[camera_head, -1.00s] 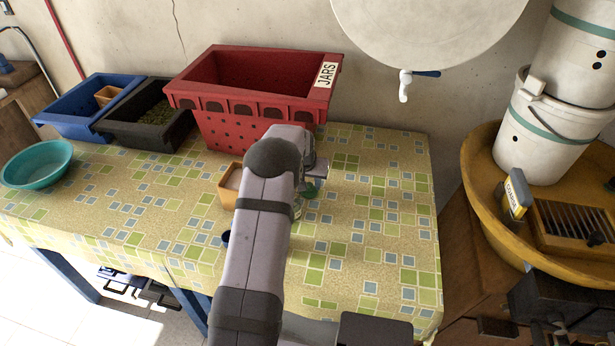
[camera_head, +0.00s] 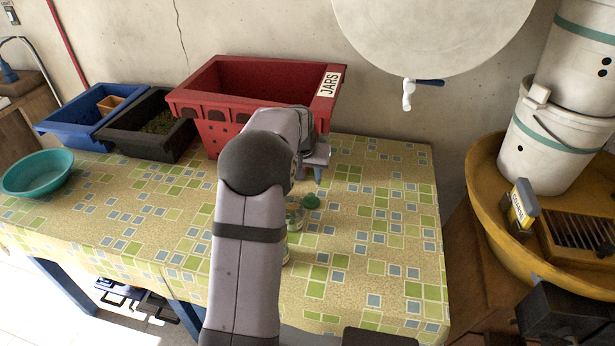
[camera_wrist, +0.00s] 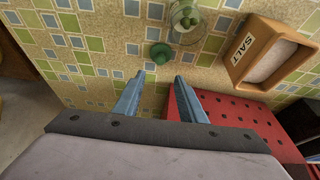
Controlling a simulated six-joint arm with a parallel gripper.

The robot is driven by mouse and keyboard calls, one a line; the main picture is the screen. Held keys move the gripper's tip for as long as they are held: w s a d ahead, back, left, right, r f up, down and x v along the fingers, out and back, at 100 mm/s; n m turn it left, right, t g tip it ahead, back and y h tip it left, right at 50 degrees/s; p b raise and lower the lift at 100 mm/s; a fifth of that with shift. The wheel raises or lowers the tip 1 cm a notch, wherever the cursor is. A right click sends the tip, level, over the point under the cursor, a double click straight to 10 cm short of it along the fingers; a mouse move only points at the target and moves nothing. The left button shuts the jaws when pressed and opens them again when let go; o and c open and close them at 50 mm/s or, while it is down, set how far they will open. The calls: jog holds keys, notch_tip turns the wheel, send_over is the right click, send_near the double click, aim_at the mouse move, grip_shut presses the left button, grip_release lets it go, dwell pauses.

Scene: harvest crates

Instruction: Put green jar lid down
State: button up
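The green jar lid (camera_head: 312,201) lies on the patterned tablecloth, just beside a clear glass jar (camera_head: 295,217). In the wrist view the lid (camera_wrist: 161,53) is beyond my fingertips, and the jar (camera_wrist: 186,18) is just past it, without a lid on its mouth. Pale round contents show inside the jar. My gripper (camera_wrist: 164,82) is open and empty, with its two blue fingers apart and clear of the lid. In the head view my gripper (camera_head: 319,176) is above the table, behind the lid; my arm partly hides the jar.
A red crate labelled JARS (camera_head: 210,105) stands behind my gripper; its wall fills the wrist view's lower right. A wooden SALT box (camera_wrist: 240,69) stands near the jar. Black (camera_head: 176,143) and blue (camera_head: 70,137) crates and a teal bowl (camera_head: 38,187) are left. The table's right side is clear.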

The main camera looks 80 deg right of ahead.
jog(key=shift+r, duration=0.1)
jog(key=w+a+n+t+y, duration=0.1)
jog(key=w+a+n, duration=0.2)
jog(key=w+a, duration=0.6)
jog(key=w+a+n+y, duration=0.1)
jog(key=w+a+n, duration=0.1)
jog(key=w+a, duration=0.65)
jog(key=w+a+f+n+y, duration=0.1)
jog(key=w+a+n, duration=0.2)
jog(key=w+a, duration=0.35)
jog(key=w+a+n, duration=0.2)
jog(key=w+a, duration=0.1)
jog(key=a, duration=0.7)
jog(key=s+a+f+n, duration=0.1)
jog(key=s+a+n, duration=0.3)
jog(key=a, duration=0.8)
jog(key=s+a+f+n+g+y, duration=0.1)
jog(key=s+a+n, duration=0.3)
jog(key=a, duration=0.7)
jog(key=shift+s+a+f+y, duration=0.35)
jog(key=shift+s+f, duration=0.2)
jog(key=shift+f, duration=0.1)
